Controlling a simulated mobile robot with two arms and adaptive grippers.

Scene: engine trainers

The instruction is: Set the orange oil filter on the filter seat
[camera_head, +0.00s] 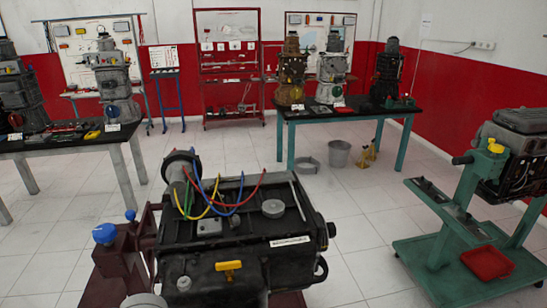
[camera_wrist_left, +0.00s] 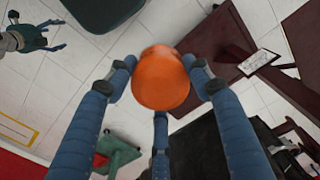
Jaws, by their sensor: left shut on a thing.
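The orange oil filter (camera_wrist_left: 162,80) is in the left wrist view, between the blue fingers of my left gripper (camera_wrist_left: 160,88). The gripper is shut on it, with fingers on both sides and one below. No orange filter and neither gripper shows in the head view. A dark engine (camera_head: 240,230) on a dark red stand (camera_head: 120,262) is close in front in the head view. I cannot tell which part is the filter seat. A second gripper, apparently my right gripper (camera_wrist_left: 42,36), is at the upper left of the left wrist view, fingers spread and empty.
A teal engine stand (camera_head: 447,235) with another engine and a red tray (camera_head: 487,262) is at right. Benches (camera_head: 70,145) with engines stand at left and at the back (camera_head: 345,112). A grey bucket (camera_head: 339,154) is on the floor.

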